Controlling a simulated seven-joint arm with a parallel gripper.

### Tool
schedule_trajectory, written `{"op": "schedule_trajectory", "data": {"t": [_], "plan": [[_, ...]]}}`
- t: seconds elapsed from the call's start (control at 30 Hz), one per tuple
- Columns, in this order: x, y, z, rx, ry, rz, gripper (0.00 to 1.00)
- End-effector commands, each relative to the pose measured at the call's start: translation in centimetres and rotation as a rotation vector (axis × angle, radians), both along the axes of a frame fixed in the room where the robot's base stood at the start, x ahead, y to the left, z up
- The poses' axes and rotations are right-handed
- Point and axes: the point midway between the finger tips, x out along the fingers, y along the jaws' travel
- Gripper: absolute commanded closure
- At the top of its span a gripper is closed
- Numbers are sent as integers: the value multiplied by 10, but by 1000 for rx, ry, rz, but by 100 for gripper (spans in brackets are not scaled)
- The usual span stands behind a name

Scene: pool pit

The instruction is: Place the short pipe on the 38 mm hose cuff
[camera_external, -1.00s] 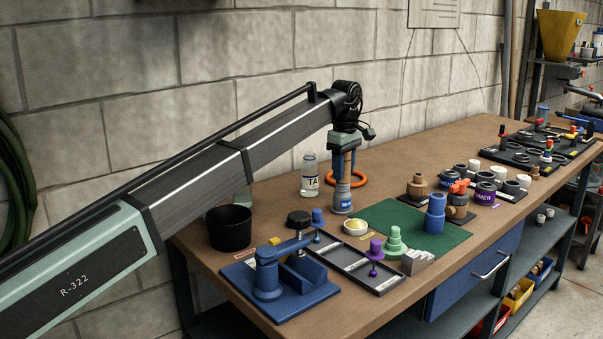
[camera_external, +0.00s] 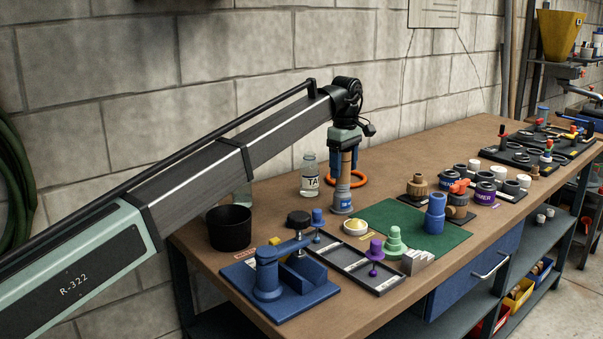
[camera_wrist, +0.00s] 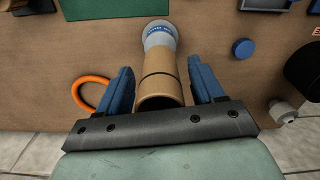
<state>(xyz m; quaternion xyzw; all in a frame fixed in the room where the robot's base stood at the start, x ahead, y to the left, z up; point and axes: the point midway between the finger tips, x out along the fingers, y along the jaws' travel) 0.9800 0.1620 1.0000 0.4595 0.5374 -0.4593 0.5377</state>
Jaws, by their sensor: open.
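The tan short pipe (camera_wrist: 160,82) stands upright between the fingers of my gripper (camera_wrist: 160,66) in the wrist view. Its lower end meets the grey hose cuff (camera_wrist: 159,36), which has a blue label band. In the external view the cuff (camera_external: 341,199) stands on the bench with the pipe (camera_external: 346,166) in line above it. How deep the pipe sits on the cuff cannot be seen. My gripper (camera_external: 345,172) is open, its blue fingers on either side of the pipe, with a gap on both sides in the wrist view.
An orange ring (camera_external: 360,181) lies just behind the cuff. A clear labelled bottle (camera_external: 309,180) stands to its left, and a black cup (camera_external: 230,228) farther left. A green mat (camera_external: 450,238) lies right.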

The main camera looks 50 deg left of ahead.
Motion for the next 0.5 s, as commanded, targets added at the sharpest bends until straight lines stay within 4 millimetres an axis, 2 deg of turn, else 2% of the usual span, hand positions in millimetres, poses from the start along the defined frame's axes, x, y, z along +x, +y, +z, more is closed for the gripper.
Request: {"op": "schedule_trajectory", "data": {"t": [0.3, 0.5], "plan": [[1, 0, 58, 0, -1, 0, 33], [1, 0, 90, 0, 0, 0, 33]]}}
